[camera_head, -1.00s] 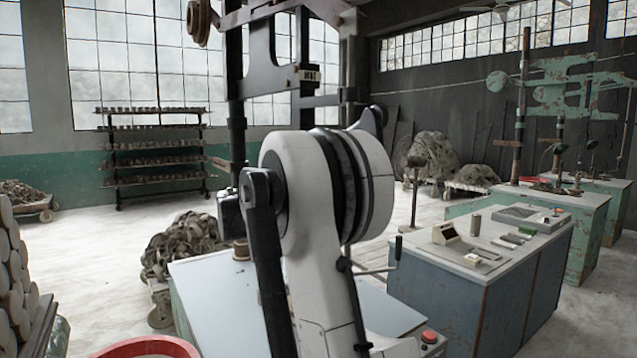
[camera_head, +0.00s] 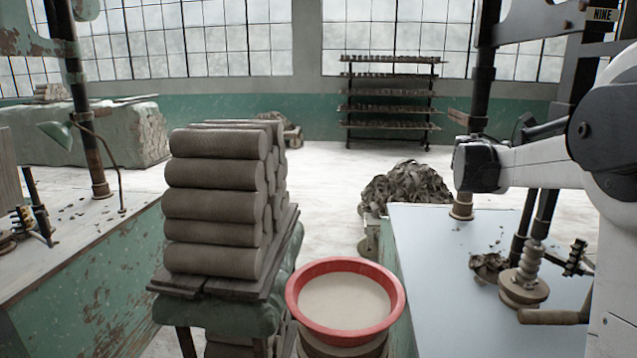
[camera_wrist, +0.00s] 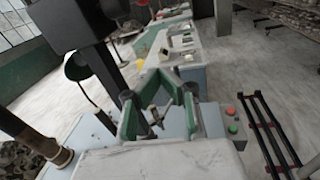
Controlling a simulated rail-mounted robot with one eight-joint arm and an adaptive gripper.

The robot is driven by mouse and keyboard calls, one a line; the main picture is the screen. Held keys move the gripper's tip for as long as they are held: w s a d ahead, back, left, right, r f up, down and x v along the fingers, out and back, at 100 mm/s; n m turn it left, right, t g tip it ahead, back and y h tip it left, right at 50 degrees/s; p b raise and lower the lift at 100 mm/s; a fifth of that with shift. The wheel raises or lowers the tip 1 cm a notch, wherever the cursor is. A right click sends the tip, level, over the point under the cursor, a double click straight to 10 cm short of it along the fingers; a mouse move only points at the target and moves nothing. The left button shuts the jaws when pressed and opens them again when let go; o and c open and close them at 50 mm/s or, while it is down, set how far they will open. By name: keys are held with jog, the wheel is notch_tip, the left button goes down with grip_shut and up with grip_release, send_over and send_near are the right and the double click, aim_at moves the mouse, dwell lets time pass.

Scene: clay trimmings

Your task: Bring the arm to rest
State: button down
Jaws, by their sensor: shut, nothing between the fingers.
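My arm's white links are at the right of the head view, with one link reaching left over the pale table (camera_head: 425,235). My gripper (camera_wrist: 157,113) is in the lower middle of the wrist view, past a pale block at the bottom edge. It is shut, with nothing seen between its fingers. In the head view its fingers cannot be made out clearly. Nothing hangs from the arm.
A red-rimmed basin (camera_head: 398,300) stands left of the table, beside stacked clay logs (camera_head: 212,205). A pile of clay trimmings (camera_head: 408,187) lies behind. An auger-like part (camera_head: 527,275) stands on the table. Red and green buttons (camera_wrist: 232,120) show in the wrist view.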

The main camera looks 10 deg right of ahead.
jog(key=s+a+f+m+t+y, duration=0.3)
jog(key=s+a+f+m+y, duration=0.2)
jog(key=a, duration=1)
jog(key=s+a+f+m+t+y, duration=0.3)
jog(key=s+a+f+m+y, duration=0.2)
jog(key=s+a+f, duration=0.5)
jog(key=s+a+f+m+t+y, duration=0.3)
jog(key=s+a+f+m+y, duration=0.2)
jog(key=a, duration=1.6)
jog(key=s+f+y, duration=0.2)
jog(key=s+f, duration=0.1)
jog(key=s, duration=0.1)
jog(key=shift+s+f+m, duration=0.25)
jog(key=shift+s+m, duration=0.05)
jog(key=shift+s, duration=0.1)
